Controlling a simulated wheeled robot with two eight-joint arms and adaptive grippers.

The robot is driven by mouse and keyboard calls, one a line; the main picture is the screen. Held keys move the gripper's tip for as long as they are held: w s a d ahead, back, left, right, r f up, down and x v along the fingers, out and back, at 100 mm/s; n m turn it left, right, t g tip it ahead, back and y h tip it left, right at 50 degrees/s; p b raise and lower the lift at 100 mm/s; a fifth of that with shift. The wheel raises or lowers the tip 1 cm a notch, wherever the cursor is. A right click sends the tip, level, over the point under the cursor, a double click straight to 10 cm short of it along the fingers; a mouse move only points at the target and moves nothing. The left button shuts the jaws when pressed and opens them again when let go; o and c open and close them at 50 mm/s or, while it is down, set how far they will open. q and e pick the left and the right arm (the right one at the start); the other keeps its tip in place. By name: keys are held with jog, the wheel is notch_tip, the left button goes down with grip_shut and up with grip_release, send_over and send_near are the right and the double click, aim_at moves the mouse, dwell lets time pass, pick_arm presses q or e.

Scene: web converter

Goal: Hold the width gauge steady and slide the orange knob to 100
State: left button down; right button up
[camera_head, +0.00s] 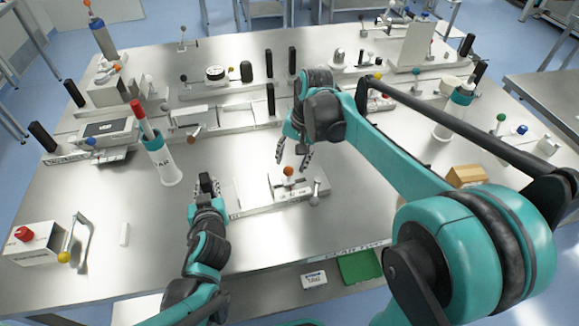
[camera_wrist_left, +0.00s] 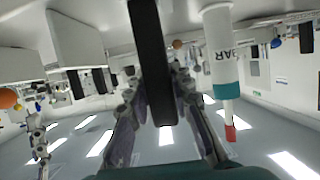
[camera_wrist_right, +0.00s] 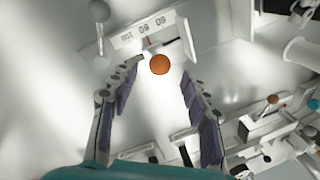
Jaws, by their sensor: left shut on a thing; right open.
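The width gauge (camera_head: 268,197) is a flat metal device with a scale lying on the table in front of me. Its orange knob (camera_head: 289,171) stands on the slider; it also shows in the right wrist view (camera_wrist_right: 160,64), near printed numbers 60, 80 and 100. My left gripper (camera_head: 207,186) is at the gauge's left end, shut on a black upright post (camera_wrist_left: 148,50). Whether the post joins the gauge is hidden. My right gripper (camera_head: 293,152) is open, pointing down just above the knob. The knob appears between and slightly beyond its fingertips, apparently untouched.
A box with a red button (camera_head: 35,243) is at far left. A wooden block (camera_head: 467,175) lies right. A green tray (camera_head: 360,267) is at the front. My right forearm crosses the right side.

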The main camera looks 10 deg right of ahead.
aim_at(289, 168)
pick_arm(q)
jog(key=shift+s+f, duration=0.2)
jog(key=shift+f, duration=0.1)
pick_arm(e)
jog(key=shift+x, duration=1.95)
grip_shut()
pick_arm(q)
jog(key=shift+a, duration=0.1)
pick_arm(e)
jog(key=shift+w+d, duration=0.1)
jog(key=shift+d, duration=1.75)
grip_release()
jog(key=shift+d, duration=0.1)
jog(key=shift+r, duration=0.15)
jog(key=v, duration=1.2)
